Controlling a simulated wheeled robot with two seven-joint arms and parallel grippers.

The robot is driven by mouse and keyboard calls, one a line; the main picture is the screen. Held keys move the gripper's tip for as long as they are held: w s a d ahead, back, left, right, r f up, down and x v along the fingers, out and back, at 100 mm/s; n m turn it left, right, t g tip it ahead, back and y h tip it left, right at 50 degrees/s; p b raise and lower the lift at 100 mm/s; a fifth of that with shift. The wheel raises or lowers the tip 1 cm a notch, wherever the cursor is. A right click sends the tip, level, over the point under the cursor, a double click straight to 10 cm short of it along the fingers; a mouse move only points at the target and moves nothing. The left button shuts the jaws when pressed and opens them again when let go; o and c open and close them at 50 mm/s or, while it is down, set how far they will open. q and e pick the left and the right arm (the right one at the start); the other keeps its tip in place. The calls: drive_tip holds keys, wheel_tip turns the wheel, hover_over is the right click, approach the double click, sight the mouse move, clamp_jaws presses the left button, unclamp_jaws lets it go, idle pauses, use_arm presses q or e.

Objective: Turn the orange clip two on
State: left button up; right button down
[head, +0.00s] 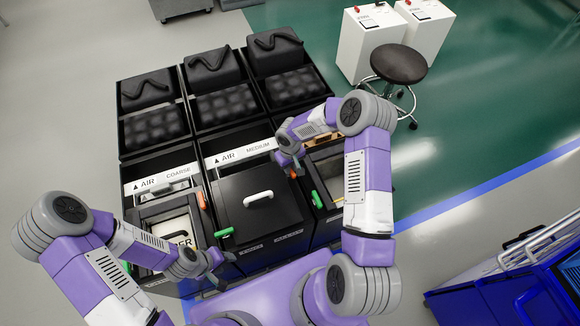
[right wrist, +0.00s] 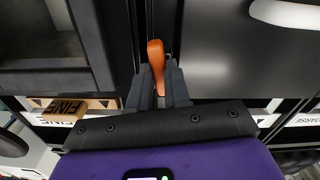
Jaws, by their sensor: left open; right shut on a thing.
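An orange clip (right wrist: 157,65) stands between the fingertips of my right gripper (right wrist: 160,85) in the right wrist view. The gripper is shut on it. In the head view my right gripper (head: 293,168) reaches down at the seam between the middle and right cabinets, and only a bit of orange shows there. Another orange clip (head: 203,200) sits at the right edge of the left cabinet, with no gripper on it. My left gripper (head: 220,268) is open and empty at the front of the left cabinet, apart from any orange clip.
Green clips (head: 224,232) (head: 318,200) sit on the cabinet fronts. The middle cabinet's black lid (head: 258,210) has a white handle (head: 257,196). A round stool (head: 398,64) and white cabinets (head: 370,45) stand at the back right. A blue cart (head: 510,285) stands at the right.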

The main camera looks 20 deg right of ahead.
drive_tip(key=n, duration=0.3)
drive_tip(key=shift+r+n, duration=0.1)
drive_tip(key=shift+n, duration=0.2)
drive_tip(key=n+p, duration=0.1)
drive_tip(key=n, duration=0.3)
drive_tip(key=shift+n, duration=0.3)
drive_tip(key=n, duration=0.4)
drive_tip(key=shift+p, duration=0.3)
drive_tip(key=shift+n, duration=1.7)
drive_tip(key=c, duration=1.1)
unclamp_jaws()
wheel_tip(320, 180, up, 8)
drive_tip(key=p, duration=0.2)
drive_tip(key=shift+f+p, duration=0.25)
drive_tip(key=shift+p, duration=0.15)
